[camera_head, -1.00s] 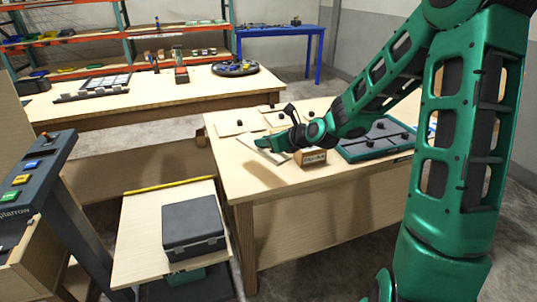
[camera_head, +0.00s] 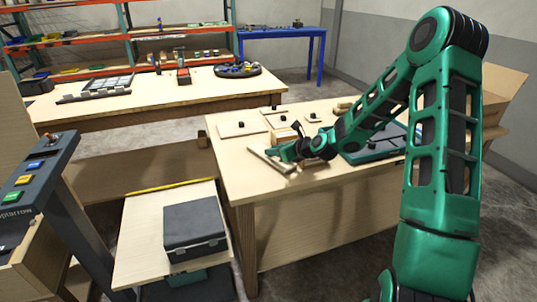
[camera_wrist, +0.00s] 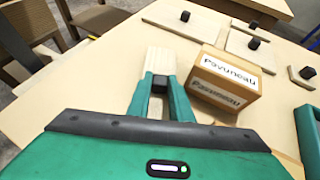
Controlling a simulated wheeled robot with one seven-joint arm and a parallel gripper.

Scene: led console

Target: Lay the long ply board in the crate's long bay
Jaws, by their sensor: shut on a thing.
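The long ply board (camera_head: 270,161) is a pale, narrow strip at the front left of the right-hand worktable. My gripper (camera_head: 284,152) is shut on it; the wrist view shows the fingertips (camera_wrist: 158,88) closed around a dark knob, with pale board (camera_wrist: 160,62) reaching out beyond them. I cannot tell if the board touches the table. A green tray with dark compartments (camera_head: 375,153) lies right of my gripper, partly behind my arm. It looks like the crate; its long bay is not clearly visible.
A labelled wooden box (camera_wrist: 228,80) stands close beside my fingers. Several pale boards with dark knobs (camera_head: 240,129) lie behind. An open cardboard box (camera_head: 503,92) is at the far right. A cart carries a grey case (camera_head: 195,226) at front left.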

